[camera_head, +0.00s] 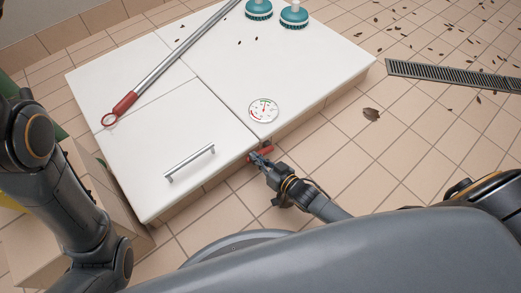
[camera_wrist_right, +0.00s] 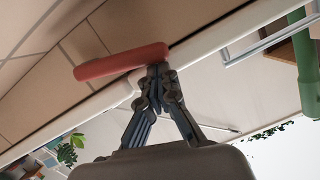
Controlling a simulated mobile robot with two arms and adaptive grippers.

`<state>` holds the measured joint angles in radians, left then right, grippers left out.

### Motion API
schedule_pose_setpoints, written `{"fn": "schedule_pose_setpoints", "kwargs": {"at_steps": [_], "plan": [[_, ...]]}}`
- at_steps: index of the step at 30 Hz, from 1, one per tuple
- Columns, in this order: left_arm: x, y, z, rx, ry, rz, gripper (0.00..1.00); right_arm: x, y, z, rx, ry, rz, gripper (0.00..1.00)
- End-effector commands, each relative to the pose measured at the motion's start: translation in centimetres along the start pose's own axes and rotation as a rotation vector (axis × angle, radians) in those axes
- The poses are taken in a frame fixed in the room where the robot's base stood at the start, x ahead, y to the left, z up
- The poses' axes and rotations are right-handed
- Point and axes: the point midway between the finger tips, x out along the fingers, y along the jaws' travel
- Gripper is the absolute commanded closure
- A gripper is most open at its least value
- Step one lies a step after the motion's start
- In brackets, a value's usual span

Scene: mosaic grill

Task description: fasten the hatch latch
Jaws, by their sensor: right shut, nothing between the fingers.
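The hatch (camera_head: 150,150) is a white panel with a silver bar handle, lying flush in the top of a low white unit. The red latch (camera_head: 266,150) sits at the unit's front edge, near the hatch's right corner, partly hidden by my gripper. In the right wrist view the latch (camera_wrist_right: 115,62) is a plain red bar lying slantwise along the edge. My right gripper (camera_head: 257,158) is shut and empty, its tips right at the latch. In the wrist view its fingertips (camera_wrist_right: 158,70) overlap one end of the bar; whether they touch cannot be told. My left gripper is out of view.
A silver pole with a red grip (camera_head: 124,103) lies across the top. A round dial gauge (camera_head: 264,110) and teal brushes (camera_head: 293,15) are on the top. The tiled floor (camera_head: 410,150) is open at right, with scattered leaves and a dark drain grate (camera_head: 450,75).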

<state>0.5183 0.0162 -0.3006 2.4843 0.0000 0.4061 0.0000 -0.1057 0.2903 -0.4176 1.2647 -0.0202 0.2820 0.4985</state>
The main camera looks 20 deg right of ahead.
Motion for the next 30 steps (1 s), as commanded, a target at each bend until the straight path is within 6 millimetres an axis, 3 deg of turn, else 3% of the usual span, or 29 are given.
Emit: {"fn": "schedule_pose_setpoints", "kwargs": {"at_steps": [13,30], "plan": [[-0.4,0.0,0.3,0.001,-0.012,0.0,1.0,0.6,-0.1,2.2,-0.032,-0.001,0.008,1.0],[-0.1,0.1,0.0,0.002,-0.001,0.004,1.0,0.6,-0.1,2.6,-0.03,-0.001,0.007,1.0]]}}
